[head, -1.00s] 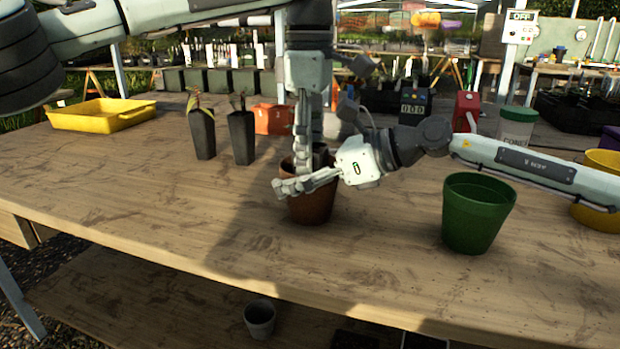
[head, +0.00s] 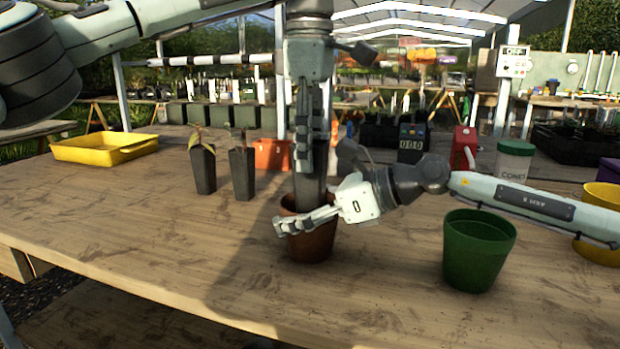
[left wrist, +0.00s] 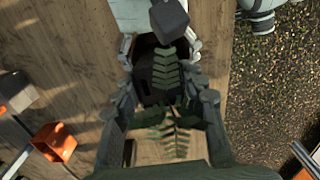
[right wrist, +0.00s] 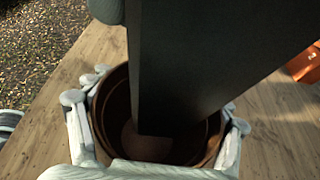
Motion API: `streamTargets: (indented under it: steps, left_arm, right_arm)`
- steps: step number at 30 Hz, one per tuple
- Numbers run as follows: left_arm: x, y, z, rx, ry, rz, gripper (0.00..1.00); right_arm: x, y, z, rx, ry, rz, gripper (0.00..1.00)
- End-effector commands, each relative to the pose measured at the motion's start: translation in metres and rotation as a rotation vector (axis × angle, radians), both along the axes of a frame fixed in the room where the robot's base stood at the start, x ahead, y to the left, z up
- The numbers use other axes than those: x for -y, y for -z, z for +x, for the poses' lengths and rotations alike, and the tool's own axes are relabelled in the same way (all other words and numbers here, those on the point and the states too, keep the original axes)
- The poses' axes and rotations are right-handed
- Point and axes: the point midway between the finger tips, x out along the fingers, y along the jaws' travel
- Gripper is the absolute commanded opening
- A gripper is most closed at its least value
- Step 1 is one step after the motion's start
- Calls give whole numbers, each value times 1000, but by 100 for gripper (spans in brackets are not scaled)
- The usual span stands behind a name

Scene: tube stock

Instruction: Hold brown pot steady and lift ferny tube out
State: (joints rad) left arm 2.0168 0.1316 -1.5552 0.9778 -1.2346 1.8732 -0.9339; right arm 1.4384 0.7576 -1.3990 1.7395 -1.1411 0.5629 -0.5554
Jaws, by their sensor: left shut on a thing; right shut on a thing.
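The brown pot (head: 312,246) stands upright on the wooden table. My right gripper (head: 305,222) is shut on it near the rim; its fingers also show on both sides of the rim in the right wrist view (right wrist: 155,115). My left gripper (head: 312,150) is above the pot, shut on the ferny tube (head: 310,188), a dark square tapered tube held nearly upright. In the right wrist view the tube's lower end (right wrist: 170,110) is over the pot mouth, with the brown inside showing around and below it. Green fern fronds (left wrist: 168,78) show between the left fingers in the left wrist view.
Two dark tubes with seedlings (head: 203,170) (head: 242,173) stand left of the pot. A yellow tray (head: 75,153) lies at the far left. A green pot (head: 478,250) stands to the right, under my right forearm's side. An orange container (head: 270,154) is behind. The front table is clear.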

Motion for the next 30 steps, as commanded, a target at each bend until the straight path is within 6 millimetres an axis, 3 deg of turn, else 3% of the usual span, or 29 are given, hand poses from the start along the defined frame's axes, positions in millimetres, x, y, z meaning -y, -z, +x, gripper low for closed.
streamTargets:
  steps: [6, 15, 16, 21, 22, 30]
  left_arm:
    - [0, -29, 0, 1, -1, -1, 7]
    - [0, -33, 0, 0, 1, 0, 7]
    - [0, -33, 0, 0, 1, 0, 7]
    - [0, -33, 0, 0, 1, 0, 7]
    - [0, -33, 0, 0, 1, 0, 7]
    - [0, -33, 0, 0, 0, -1, 7]
  right_arm:
    - [0, 0, 0, 0, 0, 0, 46]
    - [0, 0, 0, 0, 0, 0, 46]
    - [0, 0, 0, 0, 0, 0, 76]
    - [0, 0, 0, 0, 0, 0, 97]
    - [0, 0, 0, 0, 0, 0, 100]
    - [0, 0, 0, 0, 0, 0, 100]
